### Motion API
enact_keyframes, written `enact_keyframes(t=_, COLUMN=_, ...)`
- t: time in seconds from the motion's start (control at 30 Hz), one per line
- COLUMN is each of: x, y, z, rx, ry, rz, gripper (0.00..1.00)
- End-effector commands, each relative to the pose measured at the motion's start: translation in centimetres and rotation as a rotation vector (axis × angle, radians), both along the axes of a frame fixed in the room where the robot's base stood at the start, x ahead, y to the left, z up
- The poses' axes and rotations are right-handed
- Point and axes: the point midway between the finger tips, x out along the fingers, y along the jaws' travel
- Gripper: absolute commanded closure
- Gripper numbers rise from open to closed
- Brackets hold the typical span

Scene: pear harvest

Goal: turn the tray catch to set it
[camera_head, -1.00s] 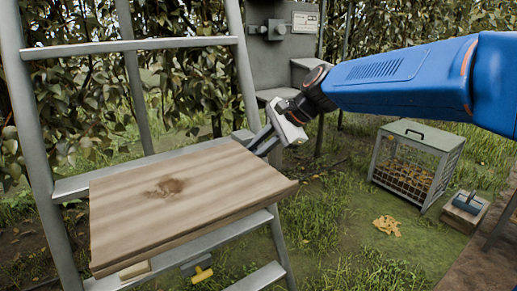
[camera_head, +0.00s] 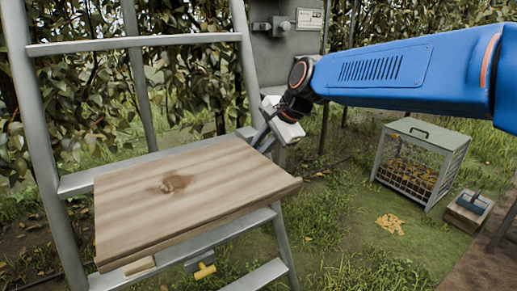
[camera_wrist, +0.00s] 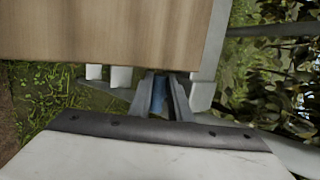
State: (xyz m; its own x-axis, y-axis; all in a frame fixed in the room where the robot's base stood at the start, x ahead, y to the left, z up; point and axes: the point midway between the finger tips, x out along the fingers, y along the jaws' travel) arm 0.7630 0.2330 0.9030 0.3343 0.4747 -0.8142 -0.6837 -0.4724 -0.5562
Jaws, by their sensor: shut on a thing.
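The wooden tray (camera_head: 225,190) lies on the metal ladder, a dark knot in its top. It also shows across the top of the wrist view (camera_wrist: 100,35). My gripper (camera_head: 262,140) is at the tray's far right corner, beside the ladder rail. In the wrist view my gripper's fingers (camera_wrist: 159,97) are shut on a small blue piece, which I take for the tray catch (camera_wrist: 158,94), just off the tray's edge. In the head view the catch is hidden by the tray and fingers, so its angle is hard to tell.
The ladder's rail (camera_head: 247,75) stands close to my gripper. A yellow-handled part (camera_head: 204,271) hangs under the tray's front. A grey box (camera_head: 285,55) stands behind. A mesh crate (camera_head: 411,170) and a small wooden box (camera_head: 467,212) stand on the grass at right.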

Motion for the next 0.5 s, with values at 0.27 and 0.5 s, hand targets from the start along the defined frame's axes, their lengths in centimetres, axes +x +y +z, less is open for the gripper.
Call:
enact_keyframes(t=0.27, x=0.01, y=0.00, z=-0.03, rx=0.000, ry=0.000, rz=0.000, gripper=0.64)
enact_keyframes(t=0.5, x=-0.14, y=-0.24, z=0.41, rx=0.001, ry=-0.001, rz=0.000, gripper=0.64)
